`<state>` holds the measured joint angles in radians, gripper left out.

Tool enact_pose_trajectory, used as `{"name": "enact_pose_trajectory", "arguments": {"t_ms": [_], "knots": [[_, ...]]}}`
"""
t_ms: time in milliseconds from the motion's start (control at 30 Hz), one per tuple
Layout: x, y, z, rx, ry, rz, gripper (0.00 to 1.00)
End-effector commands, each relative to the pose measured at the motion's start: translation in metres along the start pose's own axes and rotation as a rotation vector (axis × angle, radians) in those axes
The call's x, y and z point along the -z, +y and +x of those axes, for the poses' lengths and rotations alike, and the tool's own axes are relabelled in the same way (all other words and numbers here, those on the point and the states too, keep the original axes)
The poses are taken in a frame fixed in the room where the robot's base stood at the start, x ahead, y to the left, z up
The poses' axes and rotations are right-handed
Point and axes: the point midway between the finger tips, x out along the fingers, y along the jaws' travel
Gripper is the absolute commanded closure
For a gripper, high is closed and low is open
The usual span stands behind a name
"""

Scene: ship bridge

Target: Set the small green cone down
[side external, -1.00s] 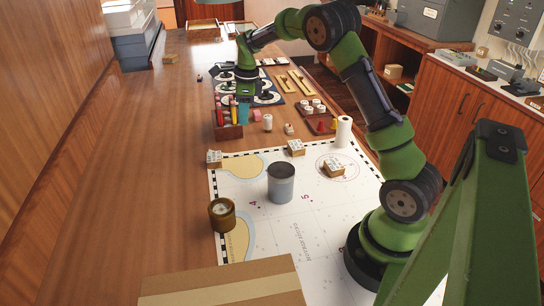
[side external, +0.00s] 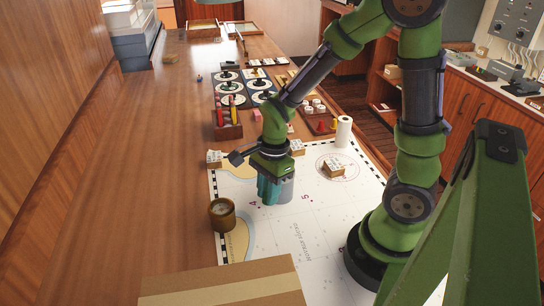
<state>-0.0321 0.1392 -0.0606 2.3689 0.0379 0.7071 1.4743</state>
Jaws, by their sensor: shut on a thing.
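My gripper (side external: 270,190) points down over the white chart, with its teal fingers in front of or at the grey canister (side external: 288,190). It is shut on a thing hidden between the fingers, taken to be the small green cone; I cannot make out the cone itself. The canister's right side shows, and its top is covered by my gripper. I cannot tell whether the fingers are inside, above or in front of it.
A brass round instrument (side external: 222,214) stands left on the chart (side external: 290,240). A red tray with red cones (side external: 321,126) is behind. A cardboard box (side external: 222,284) is at the front. The left table is clear.

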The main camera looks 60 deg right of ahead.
Motion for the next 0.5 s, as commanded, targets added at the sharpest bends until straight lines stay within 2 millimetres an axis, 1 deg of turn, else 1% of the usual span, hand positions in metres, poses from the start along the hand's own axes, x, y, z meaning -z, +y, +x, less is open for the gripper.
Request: {"name": "enact_pose_trajectory", "arguments": {"t_ms": [300,400,500], "knots": [[-0.027,-0.078,0.013,-0.002,0.000,-0.003,1.00],[-0.035,-0.102,0.016,-0.001,0.000,-0.002,1.00],[-0.042,-0.119,0.019,-0.002,0.000,-0.002,1.00]]}}
